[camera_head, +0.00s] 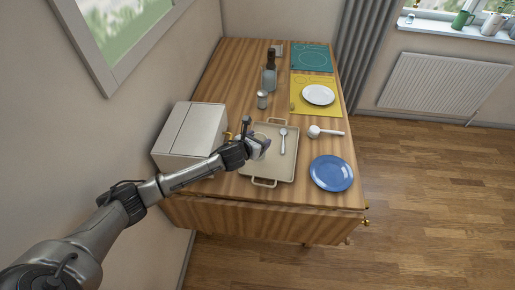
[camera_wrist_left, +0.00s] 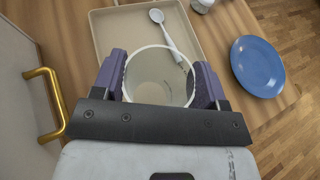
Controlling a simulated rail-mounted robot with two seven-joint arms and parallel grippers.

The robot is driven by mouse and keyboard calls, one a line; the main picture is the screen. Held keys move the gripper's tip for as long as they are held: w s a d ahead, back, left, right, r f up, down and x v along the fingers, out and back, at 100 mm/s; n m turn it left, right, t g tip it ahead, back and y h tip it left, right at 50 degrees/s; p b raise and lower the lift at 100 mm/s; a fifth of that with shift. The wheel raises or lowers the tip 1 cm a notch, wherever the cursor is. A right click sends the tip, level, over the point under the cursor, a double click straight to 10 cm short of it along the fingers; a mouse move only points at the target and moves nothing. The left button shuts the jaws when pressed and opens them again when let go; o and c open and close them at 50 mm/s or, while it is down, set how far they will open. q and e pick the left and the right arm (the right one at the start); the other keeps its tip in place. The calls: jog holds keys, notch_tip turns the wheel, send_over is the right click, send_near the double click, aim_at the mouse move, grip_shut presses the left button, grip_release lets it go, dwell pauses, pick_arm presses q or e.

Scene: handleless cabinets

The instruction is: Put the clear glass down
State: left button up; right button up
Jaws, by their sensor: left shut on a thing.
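The clear glass (camera_wrist_left: 158,82) sits between the two purple fingers of my left gripper (camera_wrist_left: 160,84) in the left wrist view, its round mouth facing the camera. My left gripper (camera_head: 262,146) is shut on it. In the head view the gripper is over the left part of the beige tray (camera_head: 283,168), and the glass is mostly hidden there. The tray also shows in the left wrist view (camera_wrist_left: 112,32), beyond and under the glass. I cannot tell whether the glass touches the tray. My right gripper is not in view.
A white spoon (camera_head: 283,140) lies on the tray. A white cabinet (camera_head: 190,133) with a gold handle (camera_wrist_left: 45,104) stands close on the left. A grey shaker (camera_head: 262,100) and bottle (camera_head: 270,77) stand behind.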

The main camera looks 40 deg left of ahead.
pick_arm(q)
jog(key=shift+w+a+f, duration=0.15)
jog(key=shift+a, duration=0.2)
notch_tip(320, 180, down, 4)
jog(key=shift+d+f+b, duration=0.1)
jog(key=shift+b, duration=0.65)
jog(key=o, duration=1.3)
jog(key=shift+f, duration=0.1)
